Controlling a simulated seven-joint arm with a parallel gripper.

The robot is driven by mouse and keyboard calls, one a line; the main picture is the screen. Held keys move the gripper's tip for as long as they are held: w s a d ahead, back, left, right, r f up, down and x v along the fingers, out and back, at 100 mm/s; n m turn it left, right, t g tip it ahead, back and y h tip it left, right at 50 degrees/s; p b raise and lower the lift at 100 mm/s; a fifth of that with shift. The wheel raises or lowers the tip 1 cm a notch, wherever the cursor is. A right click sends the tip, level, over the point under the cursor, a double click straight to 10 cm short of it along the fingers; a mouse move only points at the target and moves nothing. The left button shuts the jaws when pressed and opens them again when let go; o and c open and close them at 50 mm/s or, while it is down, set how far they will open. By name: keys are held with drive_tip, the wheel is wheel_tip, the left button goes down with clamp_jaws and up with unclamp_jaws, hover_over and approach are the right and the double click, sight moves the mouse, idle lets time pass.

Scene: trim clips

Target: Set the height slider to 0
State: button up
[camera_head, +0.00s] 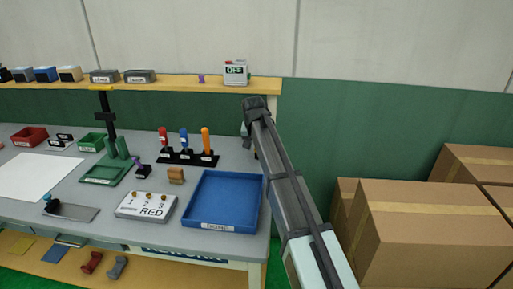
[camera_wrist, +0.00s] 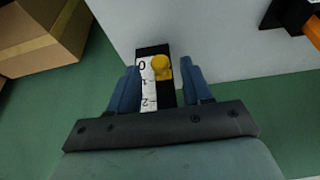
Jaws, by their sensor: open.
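The height slider shows in the wrist view as a dark upright block with a white scale (camera_wrist: 147,92) marked 0, 1 and 2. Its yellow knob (camera_wrist: 159,66) stands beside the 0 mark, at the 0 end of the scale. My gripper (camera_wrist: 160,69) is open, with one blue finger on each side of the slider and knob. A gap shows between the knob and each finger; contact cannot be seen. In the head view my gripper (camera_head: 246,130) is by the right end of the workbench, and I cannot make out the slider there.
The grey workbench (camera_head: 115,180) holds a blue tray (camera_head: 186,208), a rack of colored-handled tools (camera_head: 188,158) and a box reading RED (camera_head: 147,206). A shelf (camera_head: 180,84) runs behind. Cardboard boxes (camera_head: 410,225) stand right of my arm.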

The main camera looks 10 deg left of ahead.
drive_tip(key=shift+x, duration=0.85)
drive_tip(key=shift+c, duration=0.3)
clamp_jaws()
